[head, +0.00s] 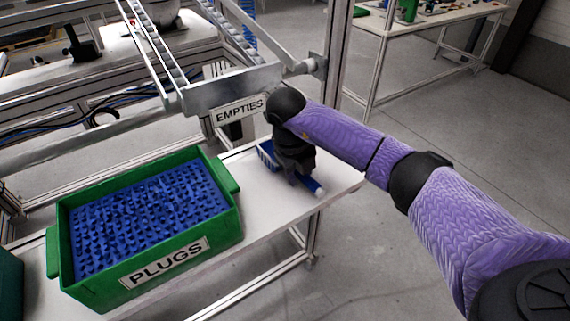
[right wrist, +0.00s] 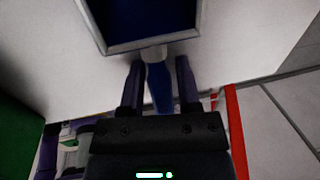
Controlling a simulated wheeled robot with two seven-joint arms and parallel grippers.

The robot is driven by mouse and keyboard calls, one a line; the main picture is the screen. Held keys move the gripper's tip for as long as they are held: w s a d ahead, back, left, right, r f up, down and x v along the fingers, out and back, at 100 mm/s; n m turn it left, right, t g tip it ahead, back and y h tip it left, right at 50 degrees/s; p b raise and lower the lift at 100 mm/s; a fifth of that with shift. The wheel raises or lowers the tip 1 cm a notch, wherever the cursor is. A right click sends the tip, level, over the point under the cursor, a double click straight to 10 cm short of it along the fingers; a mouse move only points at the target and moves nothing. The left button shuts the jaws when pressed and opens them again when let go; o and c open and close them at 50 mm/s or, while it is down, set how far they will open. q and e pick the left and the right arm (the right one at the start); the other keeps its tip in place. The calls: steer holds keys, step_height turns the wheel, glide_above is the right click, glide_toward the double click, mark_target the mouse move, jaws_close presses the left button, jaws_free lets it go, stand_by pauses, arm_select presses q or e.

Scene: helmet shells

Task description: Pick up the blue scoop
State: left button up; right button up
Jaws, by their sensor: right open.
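The blue scoop lies on the white table (head: 230,226) near its right end. In the head view its blue pan (head: 265,154) shows left of my right gripper (head: 303,179), and its handle (head: 317,189) sticks out to the right with a pale end. My gripper hides its middle. In the right wrist view the pan (right wrist: 145,17) has a grey rim, and the blue handle (right wrist: 158,88) lies between the two fingers of my right gripper (right wrist: 159,64). The fingers are open, with gaps on both sides of the handle. My left gripper is not in view.
A green bin (head: 217,253) labelled PLUGS, full of blue plugs, stands left of the scoop on the table. A metal conveyor frame with an EMPTIES sign (head: 239,110) rises behind my right gripper. The table's right edge is close to the handle.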

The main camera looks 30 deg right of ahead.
jaws_close()
step_height(320, 180, up, 10)
steer(key=shift+r+p, duration=0.1)
steer(key=shift+p, duration=0.9)
steer(key=shift+c, duration=1.6)
jaws_free()
jaws_close()
